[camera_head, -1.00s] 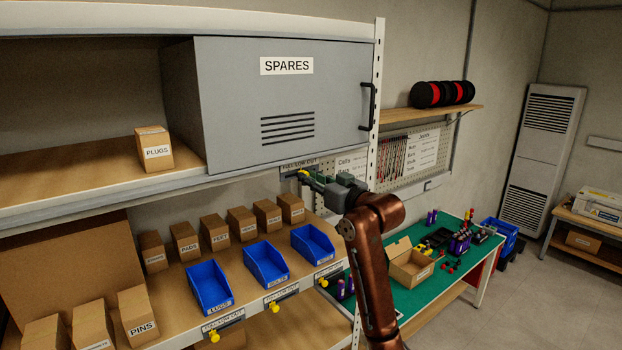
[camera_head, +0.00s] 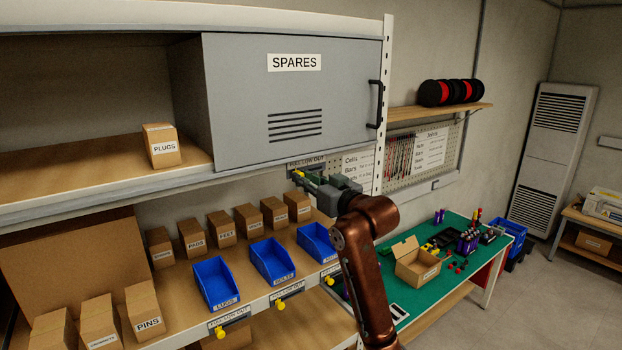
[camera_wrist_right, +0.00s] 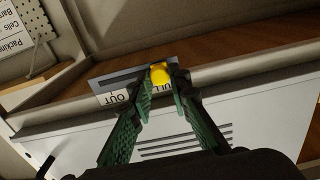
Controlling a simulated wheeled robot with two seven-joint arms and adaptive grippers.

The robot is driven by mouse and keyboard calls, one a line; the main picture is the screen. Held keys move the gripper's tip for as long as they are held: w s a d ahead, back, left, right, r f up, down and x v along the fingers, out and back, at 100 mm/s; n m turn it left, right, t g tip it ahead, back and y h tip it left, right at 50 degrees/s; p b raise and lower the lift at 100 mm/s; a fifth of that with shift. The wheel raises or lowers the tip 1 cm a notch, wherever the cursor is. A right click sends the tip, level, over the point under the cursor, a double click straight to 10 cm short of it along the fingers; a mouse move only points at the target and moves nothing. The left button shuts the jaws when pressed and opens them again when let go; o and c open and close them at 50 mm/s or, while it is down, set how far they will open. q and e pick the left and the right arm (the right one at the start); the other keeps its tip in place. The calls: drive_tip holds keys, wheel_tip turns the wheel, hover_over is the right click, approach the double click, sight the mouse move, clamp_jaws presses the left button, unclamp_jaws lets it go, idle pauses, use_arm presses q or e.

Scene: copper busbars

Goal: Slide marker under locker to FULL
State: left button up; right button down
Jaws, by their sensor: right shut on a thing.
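The grey locker (camera_head: 295,110) labelled SPARES stands on the upper shelf. A label strip (camera_head: 306,163) reading FULL LOW OUT sits below it. In the right wrist view the strip (camera_wrist_right: 112,98) appears upside down, with OUT at left and FULL at right. The yellow marker knob (camera_wrist_right: 159,72) is between the fingertips of my right gripper (camera_wrist_right: 160,80), close to the word FULL; the fingers hide the LOW part. My right gripper (camera_head: 300,178) also shows in the head view, shut on the marker just under the locker's edge. My left gripper is out of view.
Below are blue bins (camera_head: 216,284), small cartons (camera_head: 222,228) and more label strips with yellow knobs (camera_head: 222,334). A PLUGS box (camera_head: 162,146) stands left of the locker. A green workbench (camera_head: 460,239) with an open carton (camera_head: 417,262) is at right.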

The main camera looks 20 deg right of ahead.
drive_tip(key=c, duration=2.3)
unclamp_jaws()
drive_tip(key=shift+a, duration=0.1)
drive_tip(key=o, duration=0.5)
drive_tip(key=shift+s+a, duration=0.1)
drive_tip(key=shift+a, duration=0.1)
drive_tip(key=shift+d, duration=0.15)
drive_tip(key=v, duration=1.2)
